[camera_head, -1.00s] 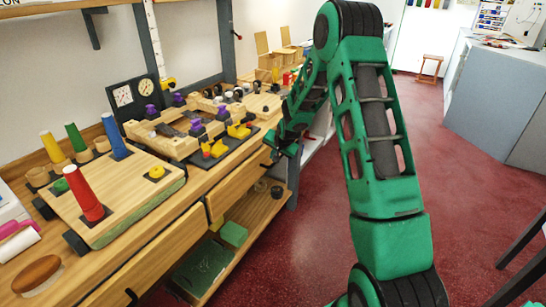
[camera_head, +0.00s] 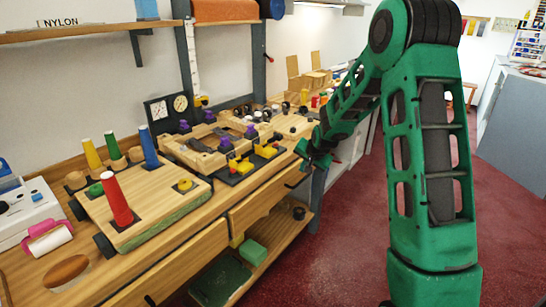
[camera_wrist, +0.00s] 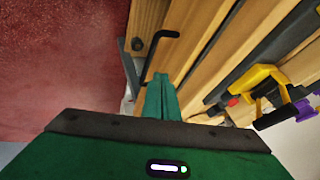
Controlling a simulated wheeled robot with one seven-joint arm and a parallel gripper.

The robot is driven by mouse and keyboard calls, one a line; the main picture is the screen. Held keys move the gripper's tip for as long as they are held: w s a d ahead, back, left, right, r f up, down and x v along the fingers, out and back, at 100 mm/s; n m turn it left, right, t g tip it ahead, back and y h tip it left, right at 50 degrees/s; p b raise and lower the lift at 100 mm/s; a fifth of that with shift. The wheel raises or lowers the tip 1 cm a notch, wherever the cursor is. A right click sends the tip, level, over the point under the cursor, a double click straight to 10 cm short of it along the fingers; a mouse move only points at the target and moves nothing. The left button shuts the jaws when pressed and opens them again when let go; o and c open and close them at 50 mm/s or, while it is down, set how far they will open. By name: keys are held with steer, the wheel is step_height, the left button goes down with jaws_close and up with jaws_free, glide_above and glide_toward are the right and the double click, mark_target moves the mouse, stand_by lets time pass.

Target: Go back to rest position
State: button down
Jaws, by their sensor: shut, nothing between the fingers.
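My green arm rises on the right of the head view and bends down toward the front edge of the counter. My gripper (camera_head: 305,160) is at its end, beside the counter's front edge near the black tray. In the wrist view my gripper (camera_wrist: 162,88) is shut, with its fingertips together and nothing between them. It is close to the wooden drawer fronts and a black handle (camera_wrist: 153,45).
The wooden counter (camera_head: 190,234) carries a board with red, green, yellow and blue cones (camera_head: 118,202), a wooden brush-like oval (camera_head: 66,271), and a black tray with yellow and purple clamps (camera_head: 240,165). Green blocks (camera_head: 253,252) sit on the lower shelf. Red floor (camera_head: 340,240) is open at right.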

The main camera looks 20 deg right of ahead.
steer(key=s+d+r+n+g, duration=0.1)
steer(key=s+r, duration=0.3)
steer(key=s, duration=0.5)
steer(key=s+d+r+g+h, duration=0.1)
steer(key=s+r+g, duration=0.15)
steer(key=s, duration=0.55)
steer(key=s+d+r+n+g, duration=0.1)
steer(key=s+r, duration=0.3)
steer(key=s, duration=0.5)
steer(key=s+a+r+n+g+y, duration=0.1)
steer(key=s+a, duration=0.1)
steer(key=s, duration=0.9)
steer(key=s+a+r+g+y, duration=0.1)
steer(key=s+a+g, duration=0.1)
steer(key=s, duration=1)
steer(key=shift+s+a+n, duration=0.15)
steer(key=shift+n, duration=0.25)
steer(key=shift+w+f, duration=0.3)
steer(key=shift+w, duration=0.35)
